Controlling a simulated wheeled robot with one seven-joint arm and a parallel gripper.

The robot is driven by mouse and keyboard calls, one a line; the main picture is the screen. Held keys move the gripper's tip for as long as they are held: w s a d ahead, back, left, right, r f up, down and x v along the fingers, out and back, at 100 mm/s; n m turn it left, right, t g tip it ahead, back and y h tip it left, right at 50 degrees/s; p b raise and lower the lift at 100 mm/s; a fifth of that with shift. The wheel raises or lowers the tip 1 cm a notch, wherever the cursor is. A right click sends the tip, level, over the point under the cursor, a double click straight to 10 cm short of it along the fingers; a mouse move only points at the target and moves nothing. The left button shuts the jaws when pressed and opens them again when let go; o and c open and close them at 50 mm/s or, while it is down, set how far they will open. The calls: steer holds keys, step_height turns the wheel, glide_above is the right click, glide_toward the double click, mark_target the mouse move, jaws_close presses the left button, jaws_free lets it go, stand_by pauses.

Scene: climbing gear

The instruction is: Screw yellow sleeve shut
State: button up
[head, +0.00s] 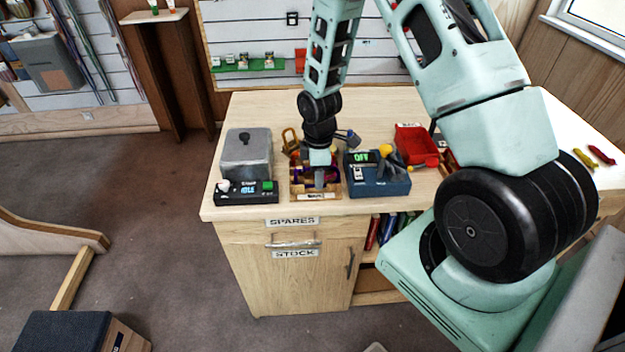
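My gripper (320,174) points down over a small wooden tray (300,194) near the front edge of the counter. Its fingers are small and partly hidden, so I cannot tell whether they are open or hold anything. Purple and dark pieces show in the tray around it. An orange-yellow looped piece, perhaps a carabiner (290,140), stands behind the tray to the left of my wrist. A dark blue looped piece (348,138) is to the right. I cannot make out which one carries a yellow sleeve, or whether any sleeve is open or shut.
A grey box machine (247,155) with a dark display base (246,193) stands left of the tray. A blue device (378,183) with a green display and a yellow knob stands close on the right. A red bin (416,146) is behind it. The counter's back left is clear.

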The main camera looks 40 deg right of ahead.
steer(key=shift+s+a, duration=0.45)
steer(key=shift+s, duration=0.25)
steer(key=shift+r, duration=0.2)
steer(key=shift+r+p, duration=1.05)
steer(key=shift+r, duration=0.15)
steer(key=shift+w+d, duration=0.4)
steer(key=shift+w, duration=0.2)
steer(key=shift+w+d, duration=0.35)
steer(key=shift+w, duration=0.25)
steer(key=shift+f, duration=0.1)
steer(key=shift+s+f+b, duration=0.15)
steer(key=shift+f+b, duration=0.7)
steer(key=shift+f, duration=0.55)
